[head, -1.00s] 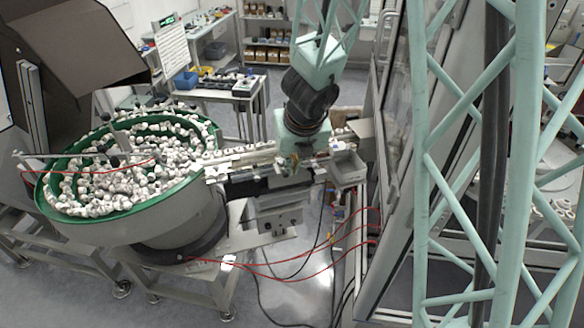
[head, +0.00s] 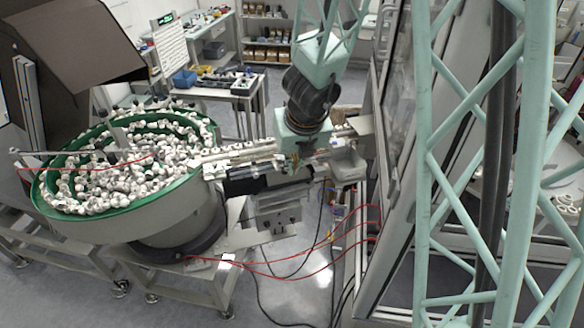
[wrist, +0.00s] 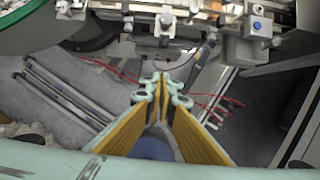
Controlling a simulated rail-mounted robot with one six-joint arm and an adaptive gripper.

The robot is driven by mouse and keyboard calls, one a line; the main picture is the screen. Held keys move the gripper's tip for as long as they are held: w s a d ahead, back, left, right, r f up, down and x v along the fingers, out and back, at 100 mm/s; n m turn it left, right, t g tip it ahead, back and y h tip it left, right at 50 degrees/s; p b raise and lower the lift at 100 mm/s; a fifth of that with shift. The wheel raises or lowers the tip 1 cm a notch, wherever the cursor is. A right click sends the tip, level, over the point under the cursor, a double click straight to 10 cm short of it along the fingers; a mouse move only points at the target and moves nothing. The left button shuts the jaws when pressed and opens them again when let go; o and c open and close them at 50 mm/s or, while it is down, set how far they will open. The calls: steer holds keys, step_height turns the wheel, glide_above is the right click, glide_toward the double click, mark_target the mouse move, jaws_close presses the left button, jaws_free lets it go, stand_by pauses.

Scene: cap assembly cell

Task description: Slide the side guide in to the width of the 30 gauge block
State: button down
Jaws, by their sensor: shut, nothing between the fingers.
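My gripper (wrist: 160,82) shows in the wrist view with its yellow-sided fingers together at the tips and nothing between them. The feed track (wrist: 200,14) crosses the top of that view, beyond the fingertips. Along its near side are small metal brackets and a clamp block with a blue button (wrist: 257,25). I cannot tell for sure which part is the side guide. In the head view my gripper (head: 291,162) is at the track (head: 238,154), and the arm hides part of it. I cannot make out the 30 gauge block in either view.
A green-rimmed feeder bowl (head: 118,209) full of white caps stands left of the track. A grey bin (head: 348,166) is at the track's right end. Red air lines (head: 300,278) hang below. A cabinet with a glazed door (head: 388,150) stands to the right.

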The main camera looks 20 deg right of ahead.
mark_target(285, 172)
steer(key=w+f+b, duration=0.4)
steer(key=w+f, duration=0.3)
steer(key=f, duration=0.1)
steer(key=shift+w+d+f, duration=0.15)
steer(key=shift+w, duration=0.1)
stand_by(0.9)
stand_by(0.4)
steer(key=shift+w+p, duration=0.5)
steer(key=shift+w, duration=0.35)
steer(key=shift+s, duration=0.15)
